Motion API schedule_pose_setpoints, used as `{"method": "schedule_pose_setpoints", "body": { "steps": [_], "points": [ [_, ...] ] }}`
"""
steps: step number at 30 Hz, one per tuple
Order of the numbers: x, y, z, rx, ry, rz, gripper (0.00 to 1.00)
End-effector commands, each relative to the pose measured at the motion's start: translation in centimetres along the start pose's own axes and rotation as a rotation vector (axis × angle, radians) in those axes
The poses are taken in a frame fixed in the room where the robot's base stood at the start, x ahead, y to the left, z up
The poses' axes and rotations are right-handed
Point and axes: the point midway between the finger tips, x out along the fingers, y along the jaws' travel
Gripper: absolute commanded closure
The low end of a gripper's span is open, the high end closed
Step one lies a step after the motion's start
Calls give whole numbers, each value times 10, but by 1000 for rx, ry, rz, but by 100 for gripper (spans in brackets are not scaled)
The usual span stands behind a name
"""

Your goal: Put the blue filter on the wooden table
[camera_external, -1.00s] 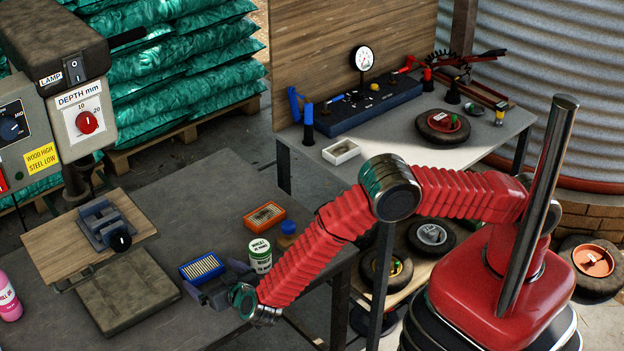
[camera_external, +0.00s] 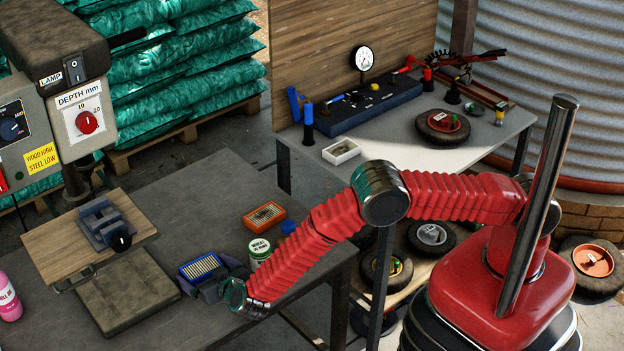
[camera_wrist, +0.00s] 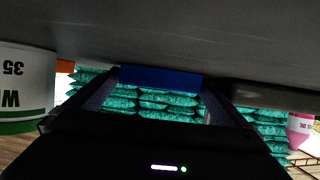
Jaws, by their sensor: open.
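The blue filter (camera_external: 200,266), a flat blue-framed block with a pale pleated top, lies on the grey workbench. My gripper (camera_external: 218,281) is low at its right end, with the jaws open. In the wrist view the blue filter (camera_wrist: 160,78) shows as a blue strip between the two dark fingers (camera_wrist: 158,100). I cannot tell whether the fingers touch it. The wooden table (camera_external: 50,251) is the light board on the drill press at the left, with a blue-grey vise (camera_external: 103,224) on it.
A white-and-green can (camera_external: 259,250) stands close behind my gripper; it also shows in the wrist view (camera_wrist: 25,90). An orange filter (camera_external: 264,217) and a blue cap (camera_external: 288,227) lie beyond. A pink bottle (camera_external: 8,299) stands far left. Bench behind the filter is clear.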

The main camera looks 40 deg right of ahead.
Motion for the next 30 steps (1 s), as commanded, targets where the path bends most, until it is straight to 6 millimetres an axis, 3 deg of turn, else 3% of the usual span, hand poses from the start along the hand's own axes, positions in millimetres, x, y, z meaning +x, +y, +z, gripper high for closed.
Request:
{"method": "schedule_pose_setpoints", "body": {
  "steps": [6,23,30],
  "points": [
    [0,0,0,0,0,0,0],
    [0,0,0,1,0,0,39],
    [-1,0,-1,1,0,0,41]
  ]
}}
